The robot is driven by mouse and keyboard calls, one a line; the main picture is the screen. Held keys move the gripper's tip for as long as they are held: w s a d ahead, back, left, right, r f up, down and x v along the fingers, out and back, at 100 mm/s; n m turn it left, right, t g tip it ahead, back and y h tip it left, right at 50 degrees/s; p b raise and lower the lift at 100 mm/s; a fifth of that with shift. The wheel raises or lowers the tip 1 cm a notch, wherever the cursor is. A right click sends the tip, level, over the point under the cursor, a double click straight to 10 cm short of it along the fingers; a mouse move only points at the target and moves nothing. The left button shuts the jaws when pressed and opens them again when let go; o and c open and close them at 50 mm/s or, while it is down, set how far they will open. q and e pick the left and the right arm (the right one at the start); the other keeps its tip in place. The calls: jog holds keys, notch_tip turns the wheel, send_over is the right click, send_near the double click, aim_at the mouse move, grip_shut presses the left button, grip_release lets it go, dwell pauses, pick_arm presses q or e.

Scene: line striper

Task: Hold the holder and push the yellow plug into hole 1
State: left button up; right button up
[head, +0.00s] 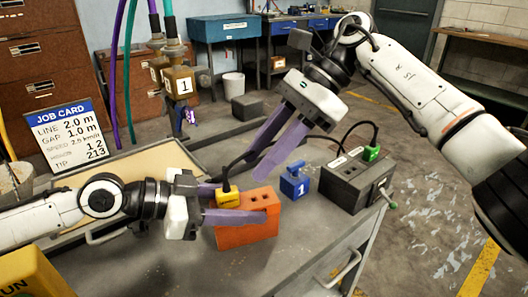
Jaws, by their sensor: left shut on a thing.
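The orange holder (250,228) stands on the grey bench top, with dark openings in the right part of its top. My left gripper (238,205) is shut on the holder, one purple finger along its front face and the other behind. The yellow plug (229,196), with a black cable from its top, sits at the left part of the holder's top, between these fingers. I cannot tell how deep it sits. My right gripper (257,166) points down-left above the holder, its fingers apart and empty. A number for hole 1 on the holder is not readable.
A black cable crosses behind the holder. A job card (68,132) and a tray (130,165) are at the left.

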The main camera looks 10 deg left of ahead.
pick_arm(q)
jog(key=o, duration=1.5)
